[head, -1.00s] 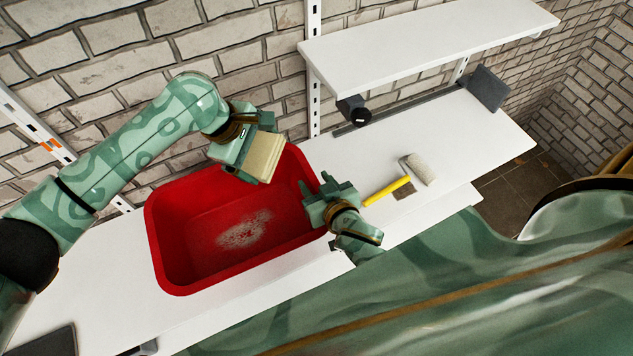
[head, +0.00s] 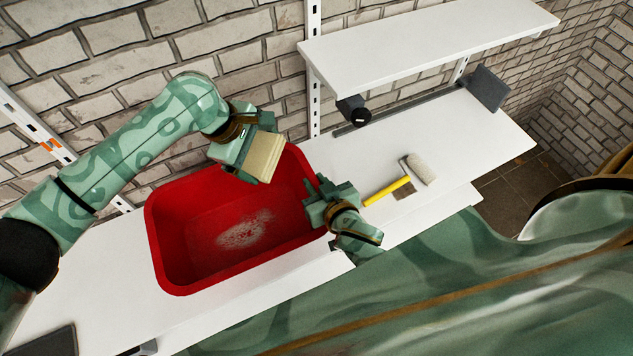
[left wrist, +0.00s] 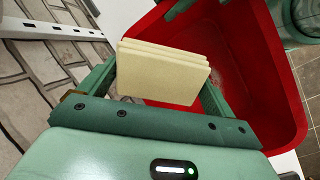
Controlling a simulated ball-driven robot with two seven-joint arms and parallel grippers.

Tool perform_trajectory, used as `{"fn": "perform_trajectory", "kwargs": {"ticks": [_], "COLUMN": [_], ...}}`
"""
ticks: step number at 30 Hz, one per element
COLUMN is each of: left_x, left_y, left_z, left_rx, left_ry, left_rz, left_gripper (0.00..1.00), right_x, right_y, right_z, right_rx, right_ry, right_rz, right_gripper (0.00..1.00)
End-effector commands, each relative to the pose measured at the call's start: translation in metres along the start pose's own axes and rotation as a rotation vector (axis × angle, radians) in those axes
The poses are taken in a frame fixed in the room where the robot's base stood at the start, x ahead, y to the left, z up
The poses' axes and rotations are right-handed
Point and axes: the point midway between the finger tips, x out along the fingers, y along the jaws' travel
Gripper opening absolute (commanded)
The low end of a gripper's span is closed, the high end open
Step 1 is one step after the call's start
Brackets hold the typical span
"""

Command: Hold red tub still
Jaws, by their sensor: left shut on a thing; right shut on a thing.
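The red tub (head: 185,268) stands on the white worktop, with a pale worn or dusty patch on its floor. It also shows behind the left gripper in the left wrist view (left wrist: 262,75). My left gripper (head: 252,160) is shut on a cream sponge-like block (head: 263,155) and holds it above the tub's back edge. The block's layered edge shows in the left wrist view (left wrist: 160,75). My right gripper (head: 318,195) is at the tub's right rim and is shut on it. The exact contact at the fingertips is partly hidden.
A paint roller (head: 418,168) with a yellow handle lies on the white worktop (head: 460,140) right of the tub. A white shelf (head: 430,40) hangs above, with a dark cylinder (head: 354,109) beneath it. A dark grey block (head: 487,88) stands at the back right.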

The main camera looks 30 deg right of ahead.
Motion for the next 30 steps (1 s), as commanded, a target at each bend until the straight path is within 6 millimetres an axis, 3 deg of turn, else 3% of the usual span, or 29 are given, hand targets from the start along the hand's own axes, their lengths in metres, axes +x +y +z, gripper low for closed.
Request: {"fn": "perform_trajectory", "kwargs": {"ticks": [6, 7, 9, 30], "left_x": [-0.0001, -0.0001, -0.0001, 0.0003], "left_y": [0.0001, 0.0001, 0.0001, 0.0], "left_z": [0.0, 0.0, 0.0001, -0.0001], "left_rx": [0.0, 0.0, 0.0, 0.0], "left_ry": [0.0, 0.0, 0.0, 0.0], "left_rz": [0.0, 0.0, 0.0, 0.0], "left_gripper": [0.72, 0.72, 0.72, 0.72], "right_x": [0.0, 0.0, 0.0, 0.0004], "right_y": [0.0, 0.0, 0.0, -0.0001], "right_z": [0.0, 0.0, 0.0, 0.0026], "right_rx": [-0.001, -0.001, -0.001, -0.001], "right_ry": [0.0, 0.0, 0.0, -0.003], "right_rz": [0.0, 0.0, 0.0, 0.0], "right_gripper": [0.09, 0.19, 0.0, 0.0]}}
